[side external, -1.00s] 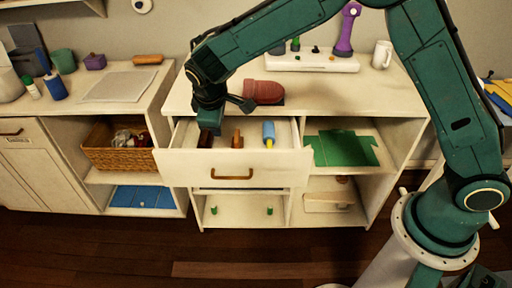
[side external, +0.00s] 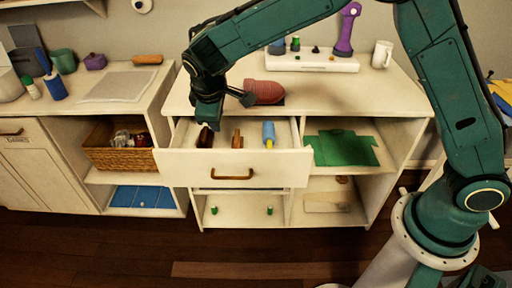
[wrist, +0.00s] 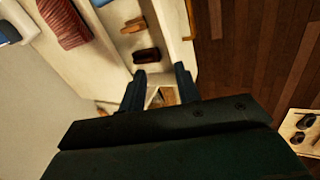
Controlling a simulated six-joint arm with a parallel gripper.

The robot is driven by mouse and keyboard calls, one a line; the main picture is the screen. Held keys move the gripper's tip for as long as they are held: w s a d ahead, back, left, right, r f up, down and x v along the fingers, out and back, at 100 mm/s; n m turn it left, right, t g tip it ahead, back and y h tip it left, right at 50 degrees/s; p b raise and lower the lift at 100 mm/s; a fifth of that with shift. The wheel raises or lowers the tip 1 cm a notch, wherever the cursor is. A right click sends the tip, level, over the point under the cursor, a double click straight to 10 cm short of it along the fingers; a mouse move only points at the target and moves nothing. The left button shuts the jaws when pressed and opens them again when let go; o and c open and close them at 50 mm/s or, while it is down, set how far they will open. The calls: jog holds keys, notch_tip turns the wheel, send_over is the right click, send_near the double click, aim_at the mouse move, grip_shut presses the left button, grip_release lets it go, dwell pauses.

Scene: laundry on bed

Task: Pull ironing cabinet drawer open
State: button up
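The ironing cabinet drawer (side external: 180,165) is pulled out from the white cabinet, and its inside shows. Its front has a brown handle (side external: 232,177). In it lie a dark reddish-brown item (side external: 205,137), a wooden item (side external: 237,139) and a blue bottle-like item (side external: 268,133). My gripper (side external: 228,113) is above the drawer's back left part, clear of the handle. In the wrist view, its two fingers (wrist: 160,71) are apart with nothing between them. The dark item (wrist: 146,56) shows just beyond the fingertips there.
A ribbed red object (side external: 264,91) lies on the cabinet top close to my gripper. A white rack with a purple item (side external: 346,30) and a white mug (side external: 382,54) stand behind. A wicker basket (side external: 118,158) sits in the left shelf. The floor in front is clear.

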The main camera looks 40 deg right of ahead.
jog(key=v, duration=1.2)
jog(key=shift+s+r, duration=0.15)
jog(key=shift+r, duration=0.15)
jog(key=shift+f, duration=0.1)
jog(key=n+g+y, duration=0.1)
jog(key=g+y, duration=0.1)
send_over(228, 177)
jog(key=s+a, duration=0.2)
notch_tip(228, 177, down, 20)
jog(key=shift+w+d+f, duration=0.3)
jog(key=shift+f, duration=1.9)
jog(key=shift+w+d+f, duration=0.3)
jog(key=shift+w+f, duration=0.05)
jog(key=shift+f, duration=1.85)
jog(key=shift+w+d+f, duration=0.3)
jog(key=shift+f, duration=1.9)
grip_shut()
